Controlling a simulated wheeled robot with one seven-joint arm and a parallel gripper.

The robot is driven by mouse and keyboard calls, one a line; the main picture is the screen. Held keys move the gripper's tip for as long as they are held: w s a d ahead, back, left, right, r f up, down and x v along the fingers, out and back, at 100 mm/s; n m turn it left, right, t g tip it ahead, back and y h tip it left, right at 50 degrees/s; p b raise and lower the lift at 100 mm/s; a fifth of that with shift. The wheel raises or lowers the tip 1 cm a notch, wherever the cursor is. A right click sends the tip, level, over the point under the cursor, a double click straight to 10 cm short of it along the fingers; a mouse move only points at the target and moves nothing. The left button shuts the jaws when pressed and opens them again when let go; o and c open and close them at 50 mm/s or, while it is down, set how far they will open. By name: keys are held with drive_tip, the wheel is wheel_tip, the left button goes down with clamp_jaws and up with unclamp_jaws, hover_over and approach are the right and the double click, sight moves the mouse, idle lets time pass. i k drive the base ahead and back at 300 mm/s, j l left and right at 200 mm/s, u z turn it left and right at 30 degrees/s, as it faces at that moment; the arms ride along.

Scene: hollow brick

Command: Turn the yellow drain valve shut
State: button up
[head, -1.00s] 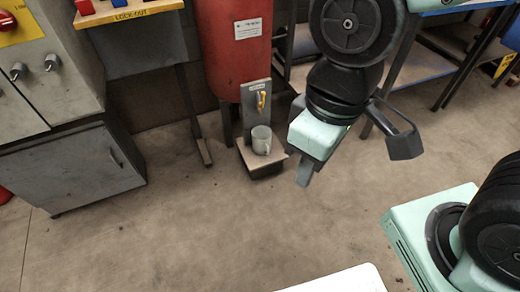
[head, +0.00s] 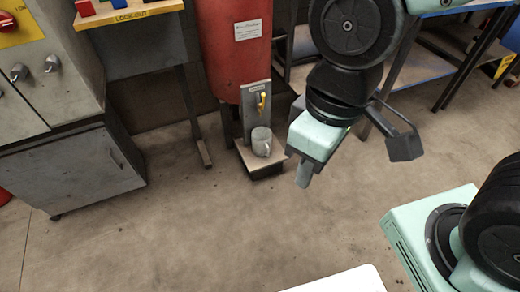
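The yellow drain valve (head: 262,101) is small in the head view, on a grey upright plate (head: 249,110) below the red tank. Its lever looks roughly upright; its exact angle is too small to tell. A grey mug (head: 261,141) stands beneath it on a small low stand (head: 246,157). My gripper (head: 303,174) points down, to the right of and nearer than the mug, apart from the valve. Its fingers overlap in this view, so their gap is hidden. Nothing is seen held in it.
The red tank (head: 222,60) stands above the valve. A grey cabinet (head: 70,170) is at left, with a lockout shelf (head: 130,14) beside it on metal legs. A blue-edged workbench (head: 430,66) is at right. The concrete floor (head: 200,225) in front is clear.

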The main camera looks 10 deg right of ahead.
sight(263, 102)
drive_tip(key=i+j+u, duration=0.1)
drive_tip(key=i, duration=0.35)
drive_tip(key=i+j+u, duration=0.15)
drive_tip(key=i, duration=0.25)
drive_tip(key=j, duration=0.1)
